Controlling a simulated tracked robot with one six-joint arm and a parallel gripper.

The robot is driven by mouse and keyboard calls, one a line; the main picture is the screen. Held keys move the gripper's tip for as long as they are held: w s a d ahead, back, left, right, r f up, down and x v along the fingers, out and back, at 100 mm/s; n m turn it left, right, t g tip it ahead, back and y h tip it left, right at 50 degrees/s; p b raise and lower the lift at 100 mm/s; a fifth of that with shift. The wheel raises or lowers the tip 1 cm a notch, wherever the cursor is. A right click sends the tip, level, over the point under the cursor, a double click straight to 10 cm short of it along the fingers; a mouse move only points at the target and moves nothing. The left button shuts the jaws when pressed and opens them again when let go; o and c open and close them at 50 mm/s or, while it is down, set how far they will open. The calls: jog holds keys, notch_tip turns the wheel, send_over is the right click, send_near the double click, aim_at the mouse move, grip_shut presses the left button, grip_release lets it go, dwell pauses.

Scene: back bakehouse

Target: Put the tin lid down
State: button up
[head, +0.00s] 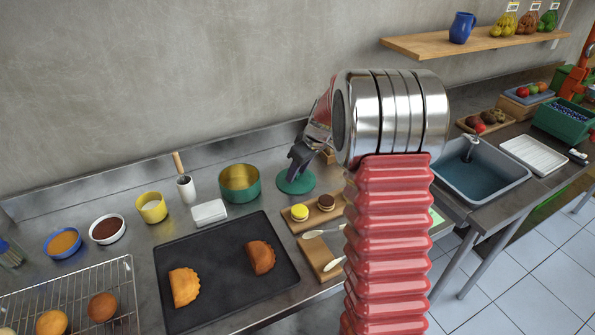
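The tin lid (302,187) is a round green disc at the back of the steel counter, right of the open tin (252,192), which is green outside and gold inside. My gripper (293,174) points down over the lid, its dark fingertips at the lid's top. I cannot tell whether the fingers are shut on the lid or just apart from it. The lid looks level, and it is too small to tell whether it touches the counter. My arm hides the area to the right.
A white butter-dish-like block (209,212) stands before the tin. A wooden board (318,216) with two small round cakes lies in front of the lid. A black tray (222,285) with two pastries fills the front. A sink (482,172) is at right.

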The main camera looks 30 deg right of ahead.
jog(key=shift+r, duration=0.1)
jog(key=v, duration=1.2)
jog(key=shift+s, duration=0.1)
jog(key=s+a+r+m+h, duration=0.1)
jog(key=s+a+r, duration=0.2)
jog(key=s+a, duration=0.35)
jog(key=s+a+r+m, duration=0.1)
jog(key=s+a+r, duration=0.3)
jog(key=s+a, duration=0.25)
jog(key=s+a+f+m, duration=0.1)
jog(key=s+a, duration=0.2)
jog(key=s, duration=0.5)
jog(key=s+a+f+m+t, duration=0.1)
jog(key=s+a, duration=0.3)
jog(key=s, duration=0.4)
jog(key=shift+s+a+f+m+t+h, duration=0.2)
jog(key=shift+s+f+m+t+h, duration=0.1)
jog(key=shift+f+h, duration=0.1)
